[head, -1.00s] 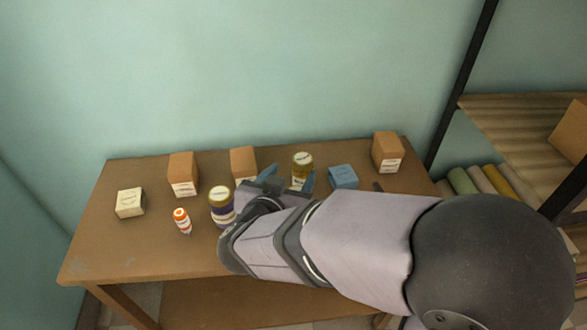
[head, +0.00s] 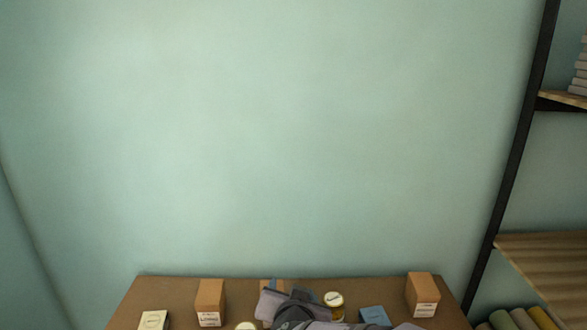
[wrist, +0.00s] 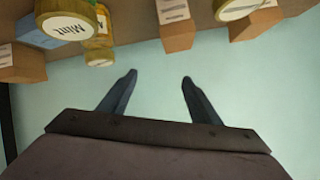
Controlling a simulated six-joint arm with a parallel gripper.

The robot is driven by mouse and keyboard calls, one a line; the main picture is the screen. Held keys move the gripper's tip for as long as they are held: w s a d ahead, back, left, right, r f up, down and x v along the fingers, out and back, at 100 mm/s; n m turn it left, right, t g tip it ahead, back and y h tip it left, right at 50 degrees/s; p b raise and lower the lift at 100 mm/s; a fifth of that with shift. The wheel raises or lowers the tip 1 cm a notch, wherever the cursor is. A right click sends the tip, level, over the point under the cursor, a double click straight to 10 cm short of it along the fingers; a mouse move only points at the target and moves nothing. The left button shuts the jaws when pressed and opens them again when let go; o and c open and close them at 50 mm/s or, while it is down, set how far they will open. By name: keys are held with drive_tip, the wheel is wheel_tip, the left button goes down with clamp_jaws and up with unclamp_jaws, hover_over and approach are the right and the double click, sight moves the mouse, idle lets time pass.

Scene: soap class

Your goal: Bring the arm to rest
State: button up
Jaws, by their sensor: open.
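My gripper (head: 291,289) is open in the head view, in front of the middle brown box (head: 273,284) and partly hiding it. In the wrist view my gripper (wrist: 159,77) has its two dark fingers spread, with only pale wall between them. It holds nothing. Most of my arm is below the lower edge of the head view.
On the brown table (head: 165,288) stand a gold-lidded jar (head: 334,300), a left brown box (head: 210,302), a right brown box (head: 423,293), a blue box (head: 374,316) and a cream box (head: 153,320). Another jar lid (head: 245,326) shows. A shelf (head: 555,250) stands right.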

drive_tip(key=s+d+f+g+y+p, duration=0.1)
drive_tip(key=s+d+g+p, duration=0.1)
drive_tip(key=s+d+g, duration=0.4)
drive_tip(key=s+d+f+g+p, duration=0.1)
drive_tip(key=s+d+g+p, duration=0.25)
drive_tip(key=d, duration=0.55)
drive_tip(key=s+f+n+g+h+b, duration=0.1)
drive_tip(key=s+f+n+g+b, duration=0.2)
drive_tip(key=s+f+b, duration=0.8)
wheel_tip(320, 180, up, 12)
drive_tip(key=s+p, duration=0.3)
drive_tip(key=p, duration=1.5)
wheel_tip(320, 180, down, 16)
drive_tip(key=b, duration=1.5)
drive_tip(key=shift+w+r, duration=0.1)
drive_tip(key=shift+r, duration=0.05)
idle(0.7)
